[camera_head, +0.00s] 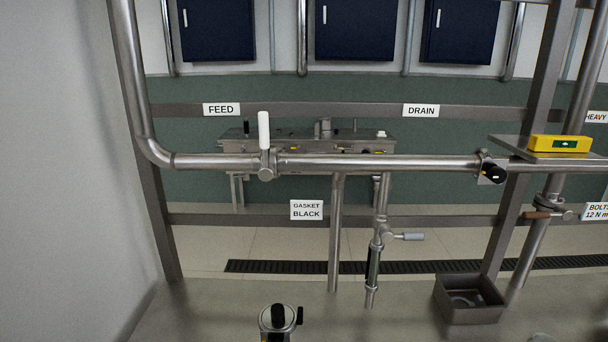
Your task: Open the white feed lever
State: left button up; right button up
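The white feed lever (264,131) stands upright on a steel valve body (266,173) in the horizontal pipe (375,163), left of centre in the head view. The lever points straight up, across the line of the pipe. A FEED sign (221,109) hangs on the rail above and to the left of it. Nothing touches the lever, and its whole length shows.
A DRAIN sign (421,110) and a black-handled valve (492,172) are to the right. A grey-handled valve (405,237) sits on a lower pipe. A yellow device (560,143) rests on a shelf. Space around the lever looks clear.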

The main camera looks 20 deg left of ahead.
aim_at(266, 173)
jog(key=z, duration=0.5)
jog(key=i, duration=0.3)
jog(key=u, duration=1.5)
